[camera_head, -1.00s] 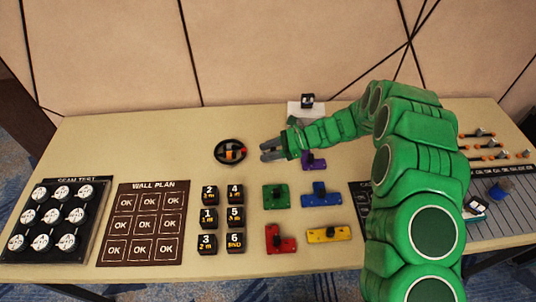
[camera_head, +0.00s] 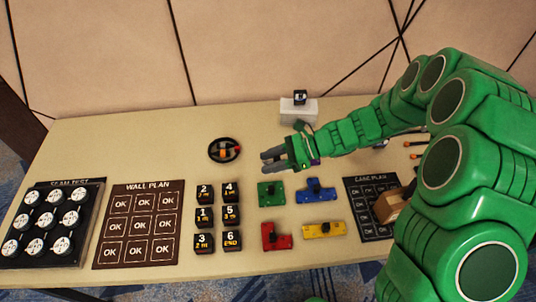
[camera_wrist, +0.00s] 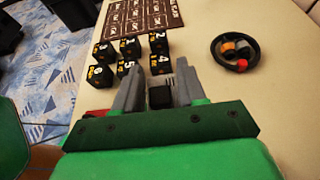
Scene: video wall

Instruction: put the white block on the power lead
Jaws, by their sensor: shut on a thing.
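My gripper (camera_head: 266,161) is low over the back middle of the table, fingers pointing left. A white block-like stand (camera_head: 298,112) with a small black device on top is at the table's back edge, behind the gripper. A black ring (camera_head: 224,150) with orange, grey and red parts lies left of the fingertips. I cannot identify the power lead for certain.
Numbered black cubes (camera_head: 205,215), a green piece (camera_head: 265,202), a blue piece (camera_head: 319,196), a red piece (camera_head: 283,242) and a yellow piece (camera_head: 312,231) stand in front. A wall plan board (camera_head: 138,190) and a tray of white discs (camera_head: 48,217) are left. My arm covers the right side.

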